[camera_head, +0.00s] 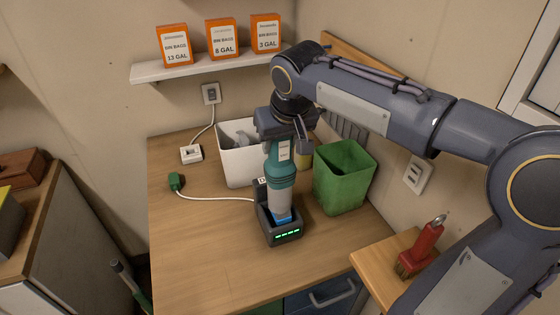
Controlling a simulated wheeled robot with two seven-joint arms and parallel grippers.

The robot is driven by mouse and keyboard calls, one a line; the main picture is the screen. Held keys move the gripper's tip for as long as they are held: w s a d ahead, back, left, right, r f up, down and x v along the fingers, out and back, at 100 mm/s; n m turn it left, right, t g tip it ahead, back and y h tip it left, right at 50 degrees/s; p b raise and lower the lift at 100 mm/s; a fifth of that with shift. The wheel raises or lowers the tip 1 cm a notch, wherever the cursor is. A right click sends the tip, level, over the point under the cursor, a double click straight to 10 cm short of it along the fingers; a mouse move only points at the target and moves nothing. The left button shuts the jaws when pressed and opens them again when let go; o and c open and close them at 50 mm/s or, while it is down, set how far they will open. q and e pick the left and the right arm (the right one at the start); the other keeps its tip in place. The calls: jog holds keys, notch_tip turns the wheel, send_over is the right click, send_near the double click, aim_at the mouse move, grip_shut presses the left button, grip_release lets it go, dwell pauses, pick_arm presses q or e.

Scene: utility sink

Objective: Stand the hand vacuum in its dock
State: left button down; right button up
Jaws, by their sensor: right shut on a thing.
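The hand vacuum (283,172) is teal at the top, with a pale lower body and a blue band near its bottom end. It stands nearly upright with its lower end in or right at the dark dock (284,234); I cannot tell if it is fully seated. The dock's front shows a row of green lights. My right gripper (284,140) is shut on the vacuum's upper part from above, and the gripper and arm hide its top. My left gripper is not in view.
A white bin (236,167) stands behind the dock and a green bin (341,178) to its right. A white cable with a green plug (176,181) lies at left. A red-handled brush (425,244) is at right. The counter's left front (205,255) is clear.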

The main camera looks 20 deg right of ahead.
aim_at(280, 158)
jog(key=shift+f, duration=2.35)
jog(key=shift+f, duration=0.15)
jog(key=o, duration=1)
jog(key=shift+r, duration=0.25)
jog(key=v, duration=1.2)
jog(key=s+f+y, duration=0.1)
jog(key=s+f, duration=0.5)
jog(key=s+a+f+y, duration=0.1)
jog(key=s+f, duration=0.5)
jog(key=s+a+f+m+y, duration=0.1)
jog(key=s+f+y, duration=0.1)
jog(key=s+f, duration=0.4)
jog(key=shift+s+f+t, duration=0.15)
jog(key=shift+s+t, duration=0.15)
jog(key=shift+t, duration=0.1)
